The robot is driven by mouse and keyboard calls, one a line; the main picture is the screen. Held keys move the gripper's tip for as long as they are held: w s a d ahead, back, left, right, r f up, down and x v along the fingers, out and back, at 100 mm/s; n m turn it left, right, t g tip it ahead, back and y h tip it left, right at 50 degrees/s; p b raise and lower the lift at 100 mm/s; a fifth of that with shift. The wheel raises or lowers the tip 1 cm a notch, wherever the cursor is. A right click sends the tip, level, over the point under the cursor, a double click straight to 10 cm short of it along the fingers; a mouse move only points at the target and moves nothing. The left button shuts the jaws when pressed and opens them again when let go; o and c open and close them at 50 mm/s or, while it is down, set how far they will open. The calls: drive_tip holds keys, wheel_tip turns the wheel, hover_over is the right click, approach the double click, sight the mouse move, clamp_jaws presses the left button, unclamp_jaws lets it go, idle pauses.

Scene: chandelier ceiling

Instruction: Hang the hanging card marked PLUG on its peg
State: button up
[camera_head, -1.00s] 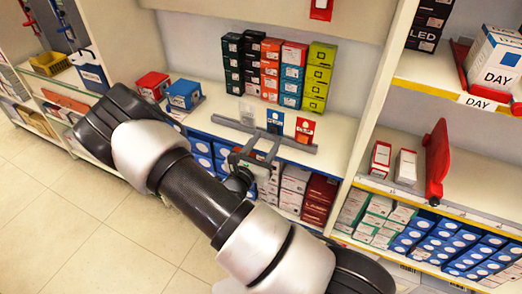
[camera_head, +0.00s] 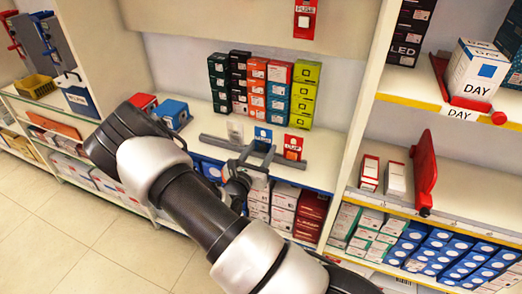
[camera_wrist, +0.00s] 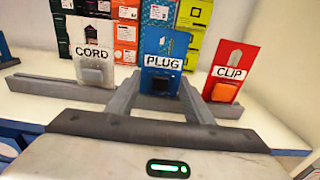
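The blue PLUG card (camera_wrist: 165,48) stands upright in the middle of a row of three cards, with a dark plug shape low on its front. In the head view the blue card (camera_head: 263,138) stands on the shelf just beyond my gripper (camera_head: 257,158). In the wrist view my gripper (camera_wrist: 160,92) is open, with one finger on each side of the card's lower part. I cannot tell whether either finger touches it. The peg for PLUG cannot be picked out in these frames.
The CORD card (camera_wrist: 93,50) stands left of PLUG and the red CLIP card (camera_wrist: 232,72) right, close to my fingers. A grey rail (camera_wrist: 60,88) runs by them. Stacked boxes (camera_head: 265,85) stand behind. A red FUSE card (camera_head: 304,20) hangs on the panel above.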

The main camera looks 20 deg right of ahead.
drive_tip(key=shift+r+p, duration=2.05)
drive_tip(key=shift+r, duration=0.25)
drive_tip(key=r+p+v, duration=0.1)
drive_tip(key=p+v, duration=0.2)
drive_tip(key=v, duration=0.7)
drive_tip(key=shift+r, duration=0.2)
